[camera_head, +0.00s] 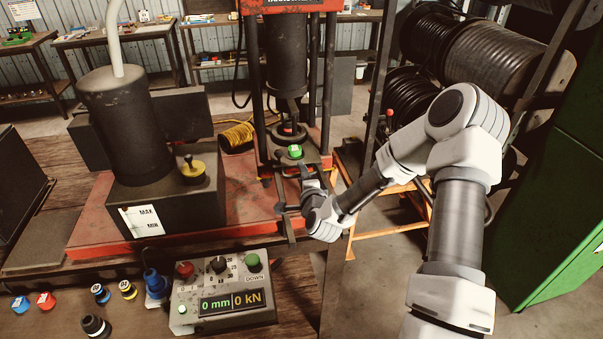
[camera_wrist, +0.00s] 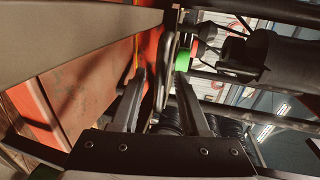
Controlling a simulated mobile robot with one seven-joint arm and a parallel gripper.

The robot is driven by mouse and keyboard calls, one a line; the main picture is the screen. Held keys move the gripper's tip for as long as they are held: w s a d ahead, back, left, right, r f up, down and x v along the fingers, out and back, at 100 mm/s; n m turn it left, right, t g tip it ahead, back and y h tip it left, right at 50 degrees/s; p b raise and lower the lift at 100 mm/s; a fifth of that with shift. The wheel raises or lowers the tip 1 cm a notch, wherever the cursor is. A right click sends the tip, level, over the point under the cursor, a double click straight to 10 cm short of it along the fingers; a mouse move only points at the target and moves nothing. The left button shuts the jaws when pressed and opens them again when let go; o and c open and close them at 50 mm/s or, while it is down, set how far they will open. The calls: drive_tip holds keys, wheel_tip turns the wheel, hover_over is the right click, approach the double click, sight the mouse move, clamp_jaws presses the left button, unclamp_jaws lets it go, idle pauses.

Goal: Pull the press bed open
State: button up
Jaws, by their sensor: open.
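The press (camera_head: 283,55) is a red and black frame with a dark ram above its bed. The press bed (camera_head: 318,160) is a dark plate low between the posts, with a green piece (camera_head: 295,151) on it under the ram. My gripper (camera_head: 296,192) is open at the front of the bed, close to its front edge. In the wrist view my gripper (camera_wrist: 160,80) has its two fingers apart on either side of a narrow grey bar, probably the bed's handle. Whether they touch it I cannot tell. The green piece (camera_wrist: 186,61) shows just beyond the right finger.
A control box (camera_head: 222,297) reading 0 mm and 0 kN stands on the wooden bench at the front. A black pump tank (camera_head: 118,120) stands left of the press. Hose reels (camera_head: 500,62) and a green cabinet (camera_head: 560,190) are at the right. Open floor lies right of the bench.

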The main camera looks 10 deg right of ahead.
clamp_jaws()
idle(1.4)
